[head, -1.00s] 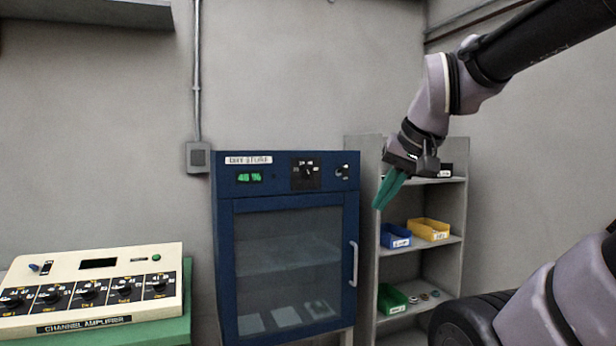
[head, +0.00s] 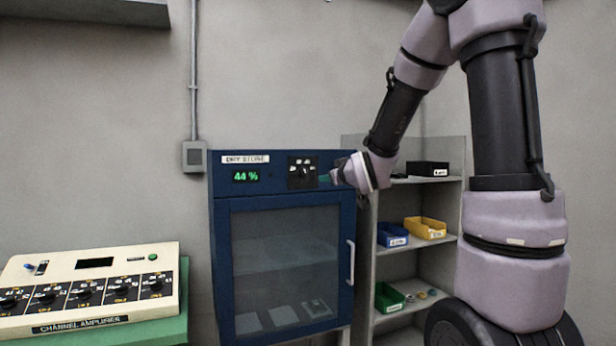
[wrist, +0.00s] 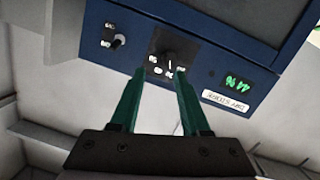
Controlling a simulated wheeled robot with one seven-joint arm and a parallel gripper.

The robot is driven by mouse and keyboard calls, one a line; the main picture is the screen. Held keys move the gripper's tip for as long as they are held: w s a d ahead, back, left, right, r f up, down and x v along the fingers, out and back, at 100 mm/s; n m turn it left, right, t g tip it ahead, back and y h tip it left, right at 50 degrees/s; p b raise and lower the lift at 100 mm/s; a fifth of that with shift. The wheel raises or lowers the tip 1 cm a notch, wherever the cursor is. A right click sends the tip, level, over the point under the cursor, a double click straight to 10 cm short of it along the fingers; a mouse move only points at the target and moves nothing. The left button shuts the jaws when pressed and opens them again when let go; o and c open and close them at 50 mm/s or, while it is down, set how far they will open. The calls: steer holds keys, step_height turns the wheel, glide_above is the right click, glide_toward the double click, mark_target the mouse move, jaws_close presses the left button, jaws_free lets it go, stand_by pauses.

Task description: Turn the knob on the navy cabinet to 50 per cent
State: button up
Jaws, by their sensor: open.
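The navy cabinet (head: 221,250) stands against the wall, with a label reading DRY STORE and a green display (head: 246,177) reading 44 %. Its dark knob (head: 303,172) sits on a black dial plate right of the display; the knob also shows in the wrist view (wrist: 169,58). My gripper (head: 325,179) is just right of the dial plate in the head view, its green fingers pointing at it. In the wrist view my gripper (wrist: 160,72) is open, with the knob just beyond and between the fingertips. I see no contact. The small switch shows in the wrist view (wrist: 117,41).
A channel amplifier (head: 90,265) with several knobs stands on a green surface at left. A grey shelf (head: 455,215) with blue, yellow and green bins stands right of the cabinet. The cabinet's door handle (head: 351,262) sticks out at its right.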

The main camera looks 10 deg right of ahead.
mark_target(306, 174)
steer(key=w+a, duration=0.1)
steer(key=w, duration=0.3)
steer(key=w+a+n+t+y, duration=0.1)
steer(key=w+a, duration=0.1)
steer(key=w, duration=0.2)
steer(key=w+a+n, duration=0.1)
steer(key=w, duration=0.4)
steer(key=shift+a+f, duration=0.15)
steer(key=shift+f, duration=0.25)
jaws_close()
